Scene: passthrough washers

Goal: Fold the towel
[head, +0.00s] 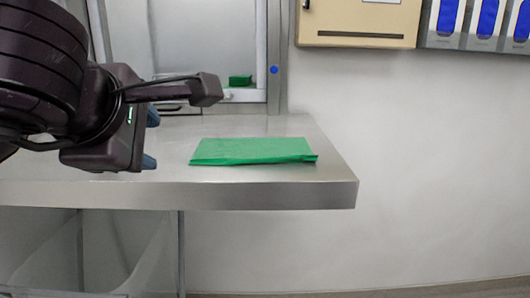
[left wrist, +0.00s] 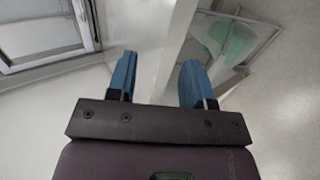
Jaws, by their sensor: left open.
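The green towel (head: 252,150) lies flat on the steel table, folded into a rectangle, with its long side along the table's front edge. A thin layered edge shows at its front and right corner. My left gripper (head: 151,138) is left of the towel, apart from it, with its blue fingertips pointing right. In the left wrist view the two blue fingers (left wrist: 158,75) are spread apart with nothing between them. The towel does not show clearly in the left wrist view. My right gripper is not in view.
The steel table (head: 330,172) ends at the right, past the towel. Behind it is a passthrough window with a small green object (head: 240,80) on its sill. A beige wall box (head: 358,22) and blue-fronted dispensers (head: 487,18) hang at the upper right.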

